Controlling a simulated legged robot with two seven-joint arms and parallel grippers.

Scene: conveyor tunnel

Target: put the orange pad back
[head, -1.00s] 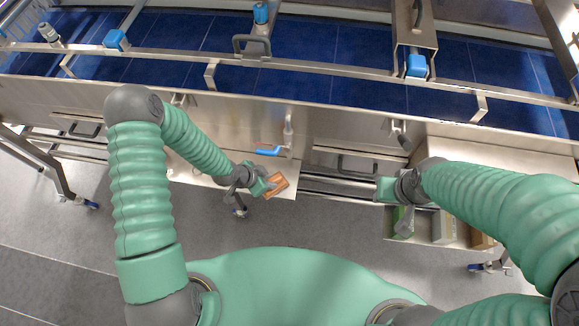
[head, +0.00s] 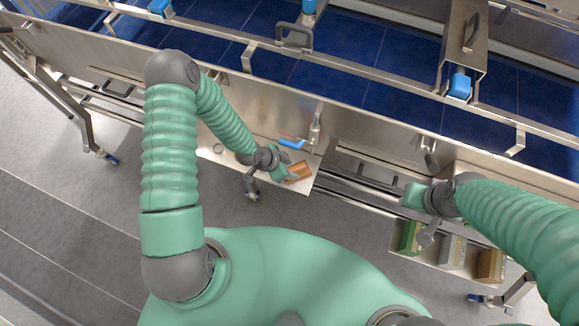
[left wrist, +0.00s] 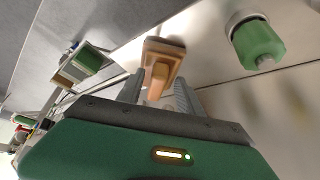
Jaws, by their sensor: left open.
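The orange pad (head: 300,171), a small brown-orange block, lies on the pale shelf (head: 311,186) near its right end. In the left wrist view the pad (left wrist: 167,48) shows a flat base and a raised grip pointing toward me. My left gripper (head: 285,168) is right beside the pad. In the left wrist view its open fingers (left wrist: 158,82) stand on either side of the grip; I cannot tell whether they touch it. My right gripper (head: 424,218) hangs over the tray at the right; its finger opening is unclear.
The tray (head: 431,264) at the right holds a green block (head: 411,237), a grey block (head: 453,251) and a brown block (head: 490,264). A blue handle (head: 291,143) lies just behind the pad. The conveyor's steel side wall (head: 375,135) runs behind. A green knob (left wrist: 258,42) shows in the left wrist view.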

